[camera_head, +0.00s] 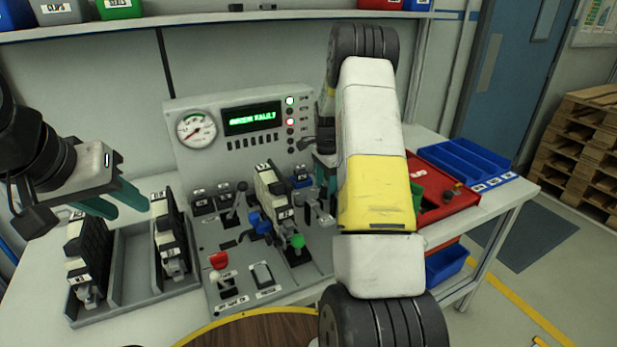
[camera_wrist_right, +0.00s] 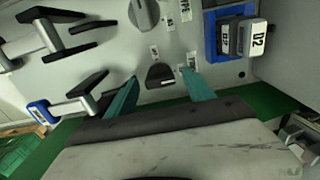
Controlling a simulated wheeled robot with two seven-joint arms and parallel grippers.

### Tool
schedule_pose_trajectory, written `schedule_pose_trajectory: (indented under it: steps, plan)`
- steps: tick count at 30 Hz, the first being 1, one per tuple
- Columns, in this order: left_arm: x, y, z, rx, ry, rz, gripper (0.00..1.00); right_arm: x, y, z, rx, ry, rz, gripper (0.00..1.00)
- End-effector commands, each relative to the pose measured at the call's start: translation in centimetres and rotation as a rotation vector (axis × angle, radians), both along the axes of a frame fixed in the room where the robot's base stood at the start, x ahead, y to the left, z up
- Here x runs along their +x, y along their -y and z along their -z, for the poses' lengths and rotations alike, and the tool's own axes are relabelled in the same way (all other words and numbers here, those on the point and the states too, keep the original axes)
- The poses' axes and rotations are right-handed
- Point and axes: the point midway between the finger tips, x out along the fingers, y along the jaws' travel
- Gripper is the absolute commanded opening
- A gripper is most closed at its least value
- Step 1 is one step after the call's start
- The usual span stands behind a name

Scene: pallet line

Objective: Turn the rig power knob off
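The rig panel (camera_head: 215,262) carries levers, switches and knobs; I cannot read which label marks the rig power knob. In the right wrist view, a dark half-round knob (camera_wrist_right: 160,75) sits on the panel, and a larger grey knob (camera_wrist_right: 145,13) shows at the top edge. My right gripper (camera_wrist_right: 160,76) is open, with its teal fingertips apart on either side of the dark knob; I cannot tell whether they touch it. In the head view my right arm hides most of this gripper. My left gripper (camera_head: 122,203) has its teal fingers apart, empty, above the grey rack at left.
A grey rack (camera_head: 128,268) with upright modules stands at left. A console with a gauge (camera_head: 197,130) and a lit green display (camera_head: 252,119) stands behind. Lever handles (camera_wrist_right: 75,105) lie left of my right gripper. A red tray (camera_head: 445,205) and blue bins (camera_head: 468,160) are at right.

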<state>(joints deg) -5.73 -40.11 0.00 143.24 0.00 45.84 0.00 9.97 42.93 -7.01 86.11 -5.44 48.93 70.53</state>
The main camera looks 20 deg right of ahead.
Motion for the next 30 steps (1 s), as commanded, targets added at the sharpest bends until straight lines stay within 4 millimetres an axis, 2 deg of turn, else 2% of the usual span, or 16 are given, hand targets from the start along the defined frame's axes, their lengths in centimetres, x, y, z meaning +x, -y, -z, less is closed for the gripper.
schedule_pose_trajectory:
  steps: [1, 9, 20, 30]
  plan:
    - [0.0, 0.0, 0.0, 0.0, 0.0, 0.0, 0.36, 0.0, 0.0, -0.02, 0.0, 0.0, 0.0, 0.52]
    - [0.0, 0.0, 0.0, 0.0, 0.0, 0.0, 0.36, 0.01, 0.0, -0.05, 0.0, 0.0, 0.0, 0.0]
    - [0.0, 0.0, 0.0, 0.0, 0.0, 0.0, 0.36, 0.02, 0.0, -0.07, 0.0, 0.001, -0.063, 0.0]
    - [0.0, 0.0, 0.0, 0.0, 0.0, 0.0, 0.36, 0.03, 0.01, -0.1, 0.0, 0.001, -0.317, 0.0]
